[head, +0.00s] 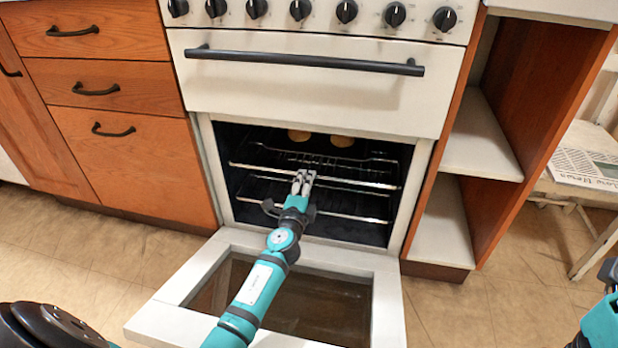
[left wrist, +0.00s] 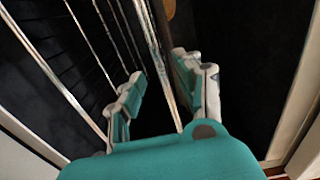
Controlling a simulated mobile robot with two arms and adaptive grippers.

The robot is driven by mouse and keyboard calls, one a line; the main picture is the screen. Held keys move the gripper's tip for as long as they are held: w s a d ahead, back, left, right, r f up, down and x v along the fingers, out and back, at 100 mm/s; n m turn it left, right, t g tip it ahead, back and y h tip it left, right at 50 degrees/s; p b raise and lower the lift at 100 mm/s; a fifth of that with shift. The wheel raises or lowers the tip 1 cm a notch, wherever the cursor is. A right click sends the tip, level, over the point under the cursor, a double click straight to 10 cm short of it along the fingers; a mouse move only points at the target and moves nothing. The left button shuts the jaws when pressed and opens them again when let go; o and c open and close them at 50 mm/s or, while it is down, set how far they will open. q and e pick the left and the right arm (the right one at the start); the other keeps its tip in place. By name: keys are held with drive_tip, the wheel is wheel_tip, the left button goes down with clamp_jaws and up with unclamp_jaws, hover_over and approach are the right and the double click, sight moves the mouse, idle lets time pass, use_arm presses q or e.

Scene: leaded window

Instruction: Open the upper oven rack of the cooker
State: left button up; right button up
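The cooker (head: 310,85) has its oven door (head: 160,318) folded down, and the dark oven interior shows. The upper oven rack (head: 360,182) is a set of thin metal bars inside the cavity. A lower rack (head: 350,217) sits beneath it. My left gripper (head: 303,176) reaches over the door to the front of the upper rack. In the left wrist view the fingers (left wrist: 163,92) stand apart, with metal rack bars (left wrist: 150,35) running between or just beyond them. I cannot tell whether they touch.
A closed white panel with a black handle (head: 300,60) is above the cavity. Wooden drawers (head: 110,90) are left and open shelves (head: 445,220) right. The lowered door lies beneath my left arm. Two round yellowish things (head: 342,140) show at the oven's back.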

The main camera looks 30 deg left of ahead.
use_arm(q)
drive_tip(key=shift+b+x, duration=0.35)
drive_tip(key=shift+x, duration=1.45)
clamp_jaws()
drive_tip(key=shift+f, duration=0.1)
